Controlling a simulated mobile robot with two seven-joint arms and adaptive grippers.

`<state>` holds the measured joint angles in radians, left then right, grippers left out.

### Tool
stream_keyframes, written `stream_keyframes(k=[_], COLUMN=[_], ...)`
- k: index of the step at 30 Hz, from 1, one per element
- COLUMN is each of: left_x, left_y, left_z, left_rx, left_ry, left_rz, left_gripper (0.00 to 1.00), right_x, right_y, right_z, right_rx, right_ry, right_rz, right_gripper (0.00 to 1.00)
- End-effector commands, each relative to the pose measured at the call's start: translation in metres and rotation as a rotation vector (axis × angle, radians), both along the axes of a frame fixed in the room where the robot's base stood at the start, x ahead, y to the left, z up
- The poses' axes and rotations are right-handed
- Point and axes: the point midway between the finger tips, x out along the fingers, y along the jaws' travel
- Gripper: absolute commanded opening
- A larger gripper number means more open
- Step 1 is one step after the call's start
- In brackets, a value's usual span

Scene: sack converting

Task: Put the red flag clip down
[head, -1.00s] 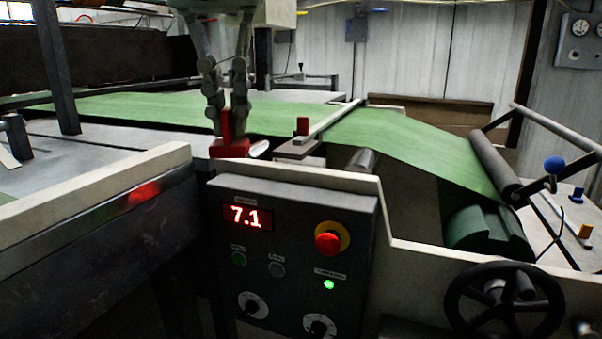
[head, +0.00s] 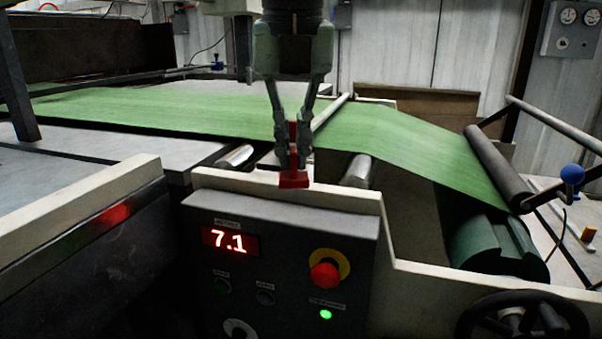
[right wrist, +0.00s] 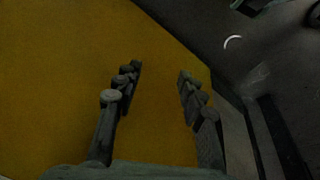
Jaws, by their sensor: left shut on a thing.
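The red flag clip (head: 293,178) is in my left gripper (head: 292,160) in the head view. Its upright red part stands between the fingers and its wider red foot shows below the fingertips. The gripper points down, shut on the clip, over the pale top edge of the machine's frame behind the control panel. I cannot tell whether the foot touches that edge. My right gripper (right wrist: 155,95) shows in the right wrist view, its two fingers apart with nothing between them, over a yellow surface (right wrist: 60,70).
The control panel (head: 280,255) with a lit 7.1 display and red stop button stands just in front. A green web (head: 170,110) runs behind, over rollers, to a green roll (head: 490,245) at the right. A handwheel (head: 522,318) is at the lower right.

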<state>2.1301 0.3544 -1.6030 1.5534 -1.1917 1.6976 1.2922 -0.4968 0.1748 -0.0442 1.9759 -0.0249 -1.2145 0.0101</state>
Motion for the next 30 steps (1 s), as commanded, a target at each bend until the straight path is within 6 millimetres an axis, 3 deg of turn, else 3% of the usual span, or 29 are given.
stream_keyframes(k=[8,15,29,30], left_x=[0.007,0.006,0.006,0.006], left_y=[-0.011,-0.01,-0.011,-0.011], left_z=[-0.016,-0.047,-0.051,-0.051], left_rx=[0.0,0.0,-0.001,-0.001], left_ry=[0.001,0.001,0.0,0.0], left_rz=[0.0,0.0,0.0,0.0], left_gripper=[0.0,0.0,0.0,0.08], right_x=[-0.001,-0.003,0.0,0.001], right_y=[0.0,0.001,0.002,0.002], right_z=[-0.007,-0.014,-0.01,-0.006], right_rx=[0.005,0.008,0.006,0.006], right_ry=[0.004,0.01,0.004,-0.001], right_rz=[0.0,0.0,0.001,0.001], right_gripper=[0.4,0.4,0.4,0.4])
